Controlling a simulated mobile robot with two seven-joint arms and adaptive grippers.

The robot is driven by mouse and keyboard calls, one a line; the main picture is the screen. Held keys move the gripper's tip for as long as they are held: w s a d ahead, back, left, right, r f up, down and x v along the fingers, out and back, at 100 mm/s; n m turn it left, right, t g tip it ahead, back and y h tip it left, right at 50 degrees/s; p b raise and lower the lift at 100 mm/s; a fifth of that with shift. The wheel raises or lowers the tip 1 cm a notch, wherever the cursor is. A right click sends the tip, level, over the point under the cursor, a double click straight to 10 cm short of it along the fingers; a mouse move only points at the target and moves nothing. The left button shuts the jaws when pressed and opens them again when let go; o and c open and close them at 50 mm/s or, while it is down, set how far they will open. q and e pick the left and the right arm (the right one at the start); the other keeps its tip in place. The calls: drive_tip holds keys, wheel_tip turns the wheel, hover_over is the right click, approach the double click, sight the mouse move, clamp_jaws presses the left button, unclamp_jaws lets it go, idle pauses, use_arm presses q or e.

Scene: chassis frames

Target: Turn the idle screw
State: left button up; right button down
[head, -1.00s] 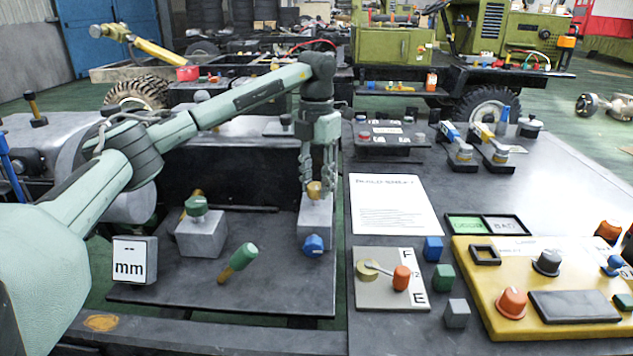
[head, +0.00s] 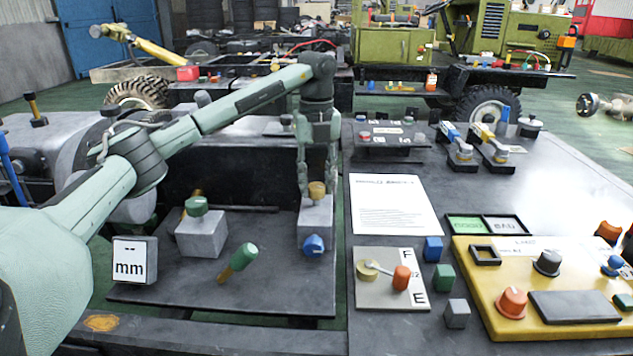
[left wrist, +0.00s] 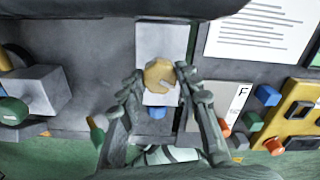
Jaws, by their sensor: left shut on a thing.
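The idle screw appears to be the brass knob (head: 317,190) on top of a grey block (head: 314,232) with a blue knob (head: 313,244) on its front. The brass knob (left wrist: 160,73) also shows in the left wrist view, with a dark notch in its top. My left gripper (head: 317,187) points down at the brass knob, a finger on either side, and is shut on it. In the left wrist view my fingers (left wrist: 160,80) flank the knob. The exact contact is hard to see. My right gripper is out of view.
A green-topped lever (head: 238,260), a grey block with a green knob (head: 201,235) and an "mm" display (head: 134,262) stand to the left. A paper sheet (head: 393,205), an F–E gauge plate (head: 390,288) and a yellow control panel (head: 480,300) lie to the right.

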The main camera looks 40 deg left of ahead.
sight(316, 186)
use_arm(q)
drive_tip(key=shift+n, duration=1.1)
drive_tip(key=o, duration=1.2)
drive_tip(key=shift+c, duration=0.2)
wheel_tip(316, 186, up, 12)
